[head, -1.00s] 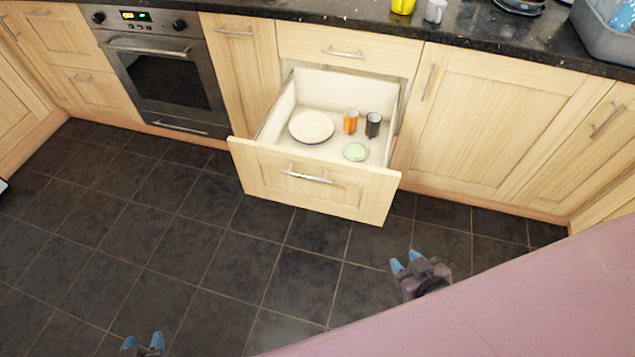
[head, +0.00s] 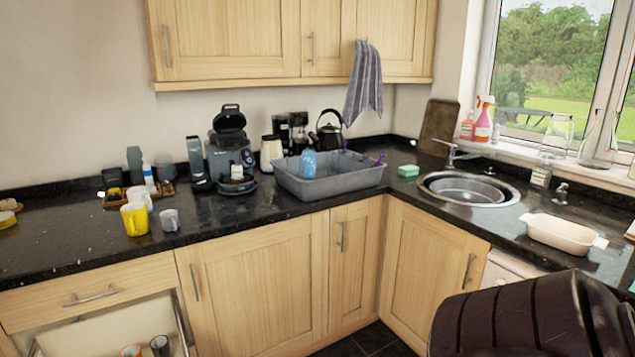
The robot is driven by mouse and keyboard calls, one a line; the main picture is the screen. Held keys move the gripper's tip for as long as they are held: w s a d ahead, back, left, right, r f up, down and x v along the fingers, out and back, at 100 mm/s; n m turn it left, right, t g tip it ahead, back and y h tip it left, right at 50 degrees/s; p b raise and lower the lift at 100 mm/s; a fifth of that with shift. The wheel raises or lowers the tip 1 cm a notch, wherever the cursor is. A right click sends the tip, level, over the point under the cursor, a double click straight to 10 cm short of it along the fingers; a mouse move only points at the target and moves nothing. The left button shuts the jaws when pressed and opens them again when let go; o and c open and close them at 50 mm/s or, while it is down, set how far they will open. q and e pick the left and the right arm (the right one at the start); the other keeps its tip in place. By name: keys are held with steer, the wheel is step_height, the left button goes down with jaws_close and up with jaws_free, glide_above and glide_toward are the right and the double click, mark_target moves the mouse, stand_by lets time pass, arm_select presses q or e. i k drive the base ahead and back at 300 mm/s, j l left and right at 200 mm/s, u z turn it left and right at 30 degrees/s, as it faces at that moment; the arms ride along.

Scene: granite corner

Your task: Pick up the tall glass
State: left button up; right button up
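A clear tall glass (head: 557,135) appears to stand on the windowsill at the right, in front of the window. A second clear glass vessel (head: 598,150) is beside it to the right, wider at its base. Both are transparent, so their outlines are faint, and I cannot tell which is the task's glass. Neither of my grippers is in the head view now.
The black counter (head: 60,250) runs around the corner. A sink (head: 468,188), a cream dish (head: 563,232) and a grey basin (head: 330,178) are on it. A dark ribbed object (head: 545,315) blocks the lower right.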

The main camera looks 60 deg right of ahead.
mark_target(332, 153)
steer(key=z, duration=1.65)
